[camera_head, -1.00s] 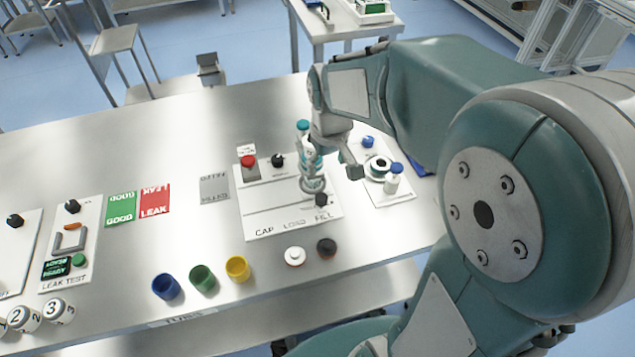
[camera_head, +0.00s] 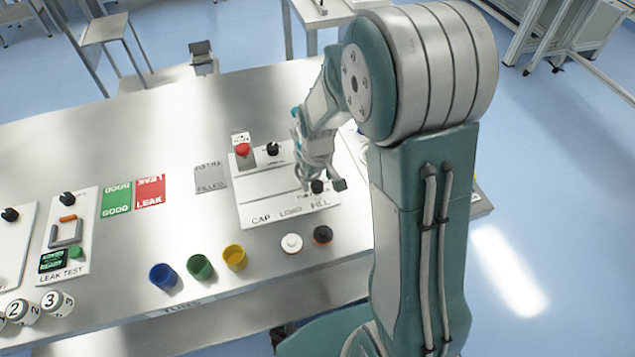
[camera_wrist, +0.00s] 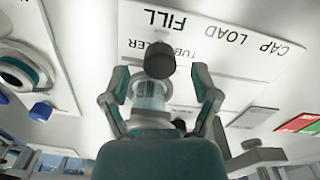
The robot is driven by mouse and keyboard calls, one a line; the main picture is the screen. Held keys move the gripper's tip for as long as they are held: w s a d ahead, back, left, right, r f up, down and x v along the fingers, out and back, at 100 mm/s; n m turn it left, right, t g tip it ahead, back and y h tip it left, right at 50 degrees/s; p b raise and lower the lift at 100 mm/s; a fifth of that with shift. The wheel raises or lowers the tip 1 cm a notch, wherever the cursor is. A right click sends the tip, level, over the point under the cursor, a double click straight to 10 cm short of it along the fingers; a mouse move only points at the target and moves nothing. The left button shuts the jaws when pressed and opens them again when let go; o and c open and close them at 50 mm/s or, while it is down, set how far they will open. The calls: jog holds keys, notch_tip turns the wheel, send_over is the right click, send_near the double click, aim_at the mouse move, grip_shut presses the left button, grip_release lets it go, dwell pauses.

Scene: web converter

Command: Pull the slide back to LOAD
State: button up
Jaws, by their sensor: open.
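The slide's black knob (camera_head: 317,186) stands at the FILL end of the white panel (camera_head: 262,214) marked CAP, LOAD and FILL. My gripper (camera_head: 318,170) is over that end of the panel, partly hiding the slide. In the wrist view, the knob (camera_wrist: 160,58) shows near the FILL lettering, between the tips of my open gripper (camera_wrist: 160,76). One finger is on each side, with a visible gap to the knob. A clear cylinder with teal marks (camera_wrist: 150,95) shows just below the knob in that view. The LOAD label (camera_head: 290,211) lies left of FILL.
A red button (camera_head: 242,149) and a black dial (camera_head: 273,149) are at the panel's back. A white cap (camera_head: 292,242) and a black cap (camera_head: 322,234) lie in front. Yellow (camera_head: 235,257), green (camera_head: 200,267) and blue cups (camera_head: 163,276) stand front left.

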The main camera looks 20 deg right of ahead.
jog(key=shift+f, duration=0.8)
grip_shut()
jog(key=a, duration=0.7)
jog(key=shift+a, duration=0.35)
jog(key=shift+d, duration=0.1)
grip_release()
jog(key=shift+r, duration=0.1)
